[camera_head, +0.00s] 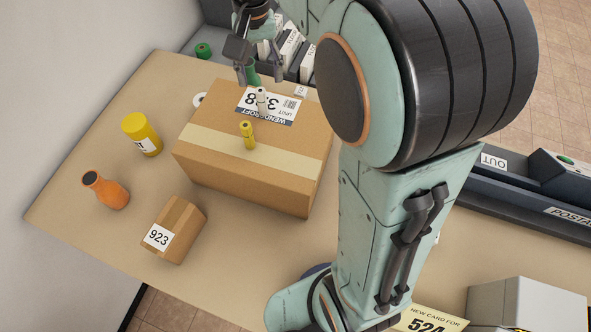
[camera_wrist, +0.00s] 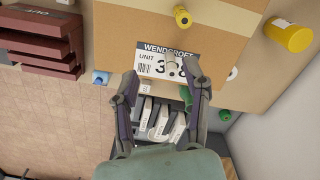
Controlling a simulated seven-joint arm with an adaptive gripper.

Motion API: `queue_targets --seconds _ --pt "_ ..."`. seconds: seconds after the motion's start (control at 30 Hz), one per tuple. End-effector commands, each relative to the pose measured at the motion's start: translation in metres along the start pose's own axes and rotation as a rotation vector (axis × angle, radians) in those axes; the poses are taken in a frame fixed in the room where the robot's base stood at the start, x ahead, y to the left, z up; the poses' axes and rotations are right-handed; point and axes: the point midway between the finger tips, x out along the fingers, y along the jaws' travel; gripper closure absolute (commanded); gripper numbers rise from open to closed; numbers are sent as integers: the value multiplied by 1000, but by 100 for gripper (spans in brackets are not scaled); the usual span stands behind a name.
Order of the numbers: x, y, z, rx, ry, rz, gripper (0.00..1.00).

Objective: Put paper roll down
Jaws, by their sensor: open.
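A small white upright cylinder, which looks like the paper roll (camera_head: 262,99), stands on the large cardboard box (camera_head: 230,170), over its white and blue label. In the wrist view the roll (camera_wrist: 173,57) covers part of the label's number. My gripper (camera_head: 259,76) is open and empty, its fingertips just behind and above the roll. In the wrist view my gripper (camera_wrist: 161,72) has a finger on each side of the label, apart from the roll. A green item (camera_head: 252,74) shows behind the fingers.
A small yellow cylinder (camera_head: 248,135) stands on the box near the roll. A yellow canister (camera_head: 142,134), an orange bottle (camera_head: 105,189) and a small box marked 923 (camera_head: 174,230) stand on the table. A sorter with grey files (camera_head: 290,50) is behind. Table space is free at front left.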

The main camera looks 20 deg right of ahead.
Motion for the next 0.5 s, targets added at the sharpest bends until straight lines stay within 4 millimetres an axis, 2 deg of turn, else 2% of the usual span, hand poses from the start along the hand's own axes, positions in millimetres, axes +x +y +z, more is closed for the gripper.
queue_targets --seconds 0.03,0.1,0.2,0.3,0.4,0.5 --pt "-3 3 32 -50 3 -6 53" --pt "2 8 76 -128 0 -15 53" --pt "16 14 134 -231 -4 -29 53" --pt "36 21 179 -310 -7 -42 53" --pt "50 24 205 -361 -10 -51 53" --pt "57 26 216 -381 -12 -55 53"
